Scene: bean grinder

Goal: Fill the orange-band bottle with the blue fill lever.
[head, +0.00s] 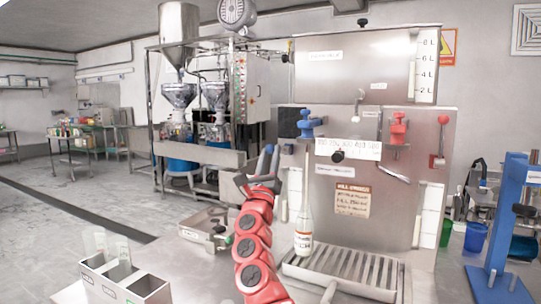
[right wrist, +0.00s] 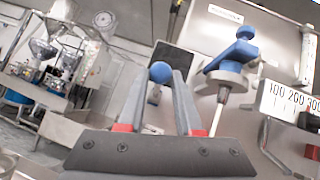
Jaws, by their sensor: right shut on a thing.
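My right gripper (head: 268,158) is at the left side of the steel filling machine. In the right wrist view its fingers (right wrist: 160,90) are shut on the round blue knob of the blue fill lever (right wrist: 160,72). In the head view the gripper largely hides this knob. The blue valve (head: 308,123) is just right of the gripper and also shows in the wrist view (right wrist: 232,58). A slim long-necked bottle with an orange-red band (head: 303,232) stands upright below the blue valve, its neck reaching up towards it. Its fill level is hard to tell. My left gripper is out of view.
A slotted drip grate (head: 345,275) lies at the machine's foot. A red valve (head: 398,128) and red-knobbed lever (head: 440,160) are further right. A grey divided box (head: 125,285) with clear bottles is at front left, a metal tray (head: 205,232) behind it. A blue press (head: 505,230) stands far right.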

